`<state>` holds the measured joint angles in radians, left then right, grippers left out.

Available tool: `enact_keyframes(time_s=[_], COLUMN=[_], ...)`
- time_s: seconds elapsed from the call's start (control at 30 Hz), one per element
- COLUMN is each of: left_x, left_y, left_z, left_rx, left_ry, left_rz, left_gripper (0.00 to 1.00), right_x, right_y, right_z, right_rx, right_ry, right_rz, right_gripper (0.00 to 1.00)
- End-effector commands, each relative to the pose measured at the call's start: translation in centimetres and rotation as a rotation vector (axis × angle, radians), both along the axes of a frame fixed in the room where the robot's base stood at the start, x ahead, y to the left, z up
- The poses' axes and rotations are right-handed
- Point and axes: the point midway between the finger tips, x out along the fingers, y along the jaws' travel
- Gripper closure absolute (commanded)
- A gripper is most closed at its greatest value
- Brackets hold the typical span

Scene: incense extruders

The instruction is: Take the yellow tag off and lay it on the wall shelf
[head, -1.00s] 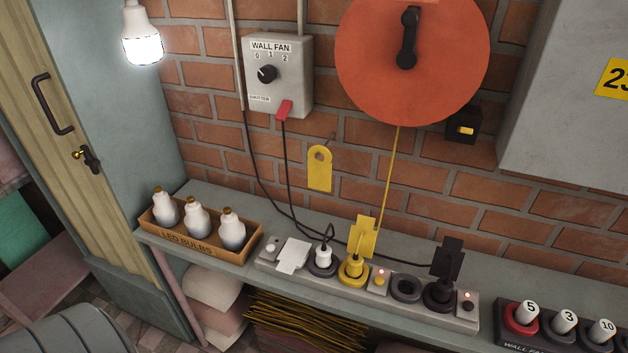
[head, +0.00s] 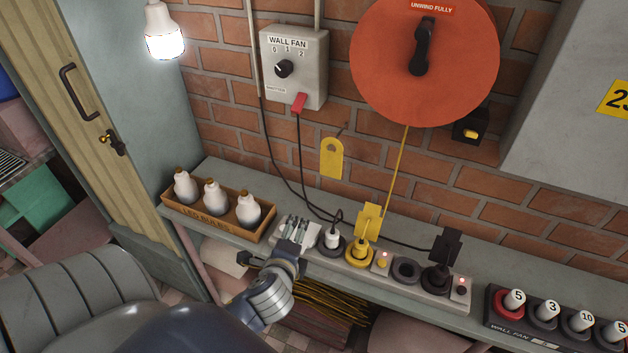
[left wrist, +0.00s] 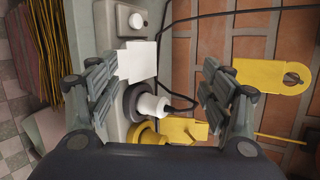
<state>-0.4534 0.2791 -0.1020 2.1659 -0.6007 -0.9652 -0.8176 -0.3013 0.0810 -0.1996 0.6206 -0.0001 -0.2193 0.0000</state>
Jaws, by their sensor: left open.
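A flat yellow tag (head: 332,158) with a hole at its top hangs on a nail in the brick wall, above the shelf (head: 225,178). It shows at the right of the left wrist view (left wrist: 258,76), with the round nail head in its hole. A second yellow piece (head: 368,221) stands at the yellow plug (head: 358,254) in the power strip. My left gripper (head: 294,228) is open and empty, over the left end of the strip, below and left of the hanging tag. Its spread fingers also show in the left wrist view (left wrist: 160,85). My right gripper is not in view.
The power strip (head: 405,288) carries several plugs and black cords. The orange reel (head: 425,62) and wall fan switch (head: 293,65) hang above. Bare wall surrounds the tag.

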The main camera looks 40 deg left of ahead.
Motion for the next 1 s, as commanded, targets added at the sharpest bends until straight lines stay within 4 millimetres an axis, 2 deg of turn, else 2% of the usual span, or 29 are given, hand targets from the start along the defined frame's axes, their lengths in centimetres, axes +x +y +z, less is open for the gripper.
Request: enact_keyframes(time_s=[0.03,0.1,0.2,0.3,0.4,0.5,0.67,1.0], left_x=[1.5,3.4,5.7,7.3,8.3,8.8,9.7,14.7], left_y=[0.9,1.6,1.8,1.4,0.9,0.5,0.6,1.8], left_z=[1.9,4.4,7.1,8.8,9.8,10.1,10.4,10.5], left_rx=[0.165,0.418,0.763,1.052,1.256,1.367,1.405,1.399], left_ry=[-0.012,-0.018,-0.006,0.02,0.044,0.058,0.064,0.063], left_rz=[-0.085,-0.205,-0.356,-0.47,-0.544,-0.583,-0.595,-0.591], left_gripper=[0.27,0.27,0.27,0.27,0.27,0.27,0.27,0.27], right_x=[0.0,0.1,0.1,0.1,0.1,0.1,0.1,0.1], right_y=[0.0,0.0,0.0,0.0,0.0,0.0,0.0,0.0], right_z=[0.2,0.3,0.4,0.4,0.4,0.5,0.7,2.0], right_rx=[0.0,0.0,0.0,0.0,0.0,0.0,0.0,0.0], right_ry=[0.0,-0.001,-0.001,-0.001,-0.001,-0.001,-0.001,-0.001], right_rz=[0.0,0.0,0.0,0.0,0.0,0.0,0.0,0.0], right_gripper=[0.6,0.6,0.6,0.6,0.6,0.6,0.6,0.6])
